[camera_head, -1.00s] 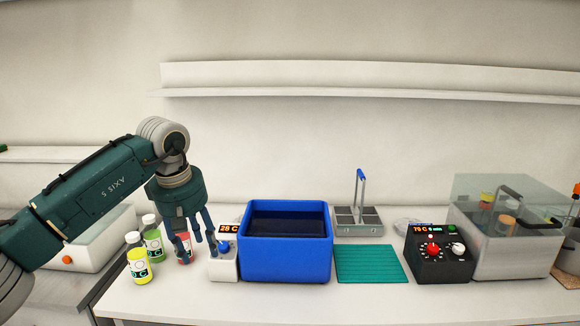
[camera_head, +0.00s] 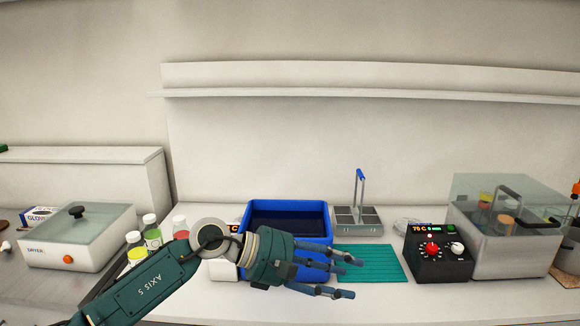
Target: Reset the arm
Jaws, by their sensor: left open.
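My left gripper (camera_head: 338,274) is open and empty. Its fingers point right, in front of the blue bin (camera_head: 287,207) and over the near left part of the teal mat (camera_head: 385,262). My left arm comes in from the lower left and hides part of the bottles and the white device beside the bin. My right gripper is not in view.
Several bottles, one with a red label (camera_head: 181,229), stand left of the bin. A metal rack with a blue handle (camera_head: 361,176) stands behind the mat. A black control unit (camera_head: 438,262) and clear-lidded bath (camera_head: 482,265) are right. A white dryer (camera_head: 75,250) is left.

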